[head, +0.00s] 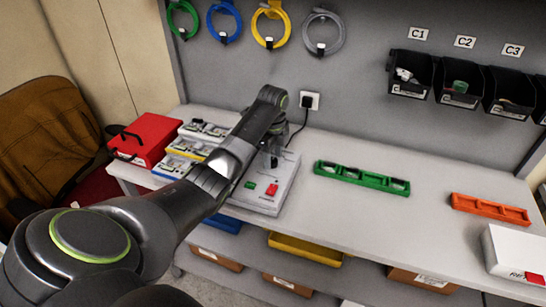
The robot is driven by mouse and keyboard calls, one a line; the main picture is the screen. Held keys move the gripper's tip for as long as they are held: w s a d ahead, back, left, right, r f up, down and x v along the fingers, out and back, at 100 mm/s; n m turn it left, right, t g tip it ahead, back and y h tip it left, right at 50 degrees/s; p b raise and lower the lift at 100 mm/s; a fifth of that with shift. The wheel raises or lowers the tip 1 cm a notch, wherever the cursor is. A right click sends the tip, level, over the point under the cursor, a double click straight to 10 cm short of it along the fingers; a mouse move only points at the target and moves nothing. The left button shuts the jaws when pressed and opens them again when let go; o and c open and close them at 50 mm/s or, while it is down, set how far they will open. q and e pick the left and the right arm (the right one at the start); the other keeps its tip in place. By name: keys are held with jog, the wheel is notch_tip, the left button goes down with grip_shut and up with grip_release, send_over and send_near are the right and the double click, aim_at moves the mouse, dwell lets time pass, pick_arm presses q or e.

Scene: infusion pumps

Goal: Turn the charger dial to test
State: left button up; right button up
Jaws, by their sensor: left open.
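The charger (284,185) is a light grey box on the bench, with a green button and a red switch on its front part and a cable running to a wall socket. My left arm reaches over it from the lower left. My left gripper (273,160) points down over the rear part of the charger and is open. The dial is hidden or too small to make out behind the gripper and forearm, so its setting cannot be read. I cannot tell whether the fingers touch the charger. My right gripper is not in view.
A green rack (360,178) and an orange rack (490,209) lie to the right. Bare bench lies between them. Black bins (459,82) hang on the wall.

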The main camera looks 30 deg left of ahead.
pick_arm(q)
jog(key=shift+f, duration=0.4)
jog(key=shift+c, duration=0.4)
jog(key=c, duration=0.9)
jog(key=shift+r+n+p, duration=0.25)
jog(key=shift+n+p, duration=0.35)
jog(key=shift+p, duration=0.35)
jog(key=n+p, duration=0.3)
jog(key=shift+p, duration=0.3)
jog(key=n+p, duration=0.2)
jog(key=shift+w+n, duration=0.1)
jog(key=shift+n, duration=0.2)
jog(key=shift+f+n+p, duration=0.1)
jog(key=shift+n+p, duration=0.55)
jog(key=shift+n, duration=0.45)
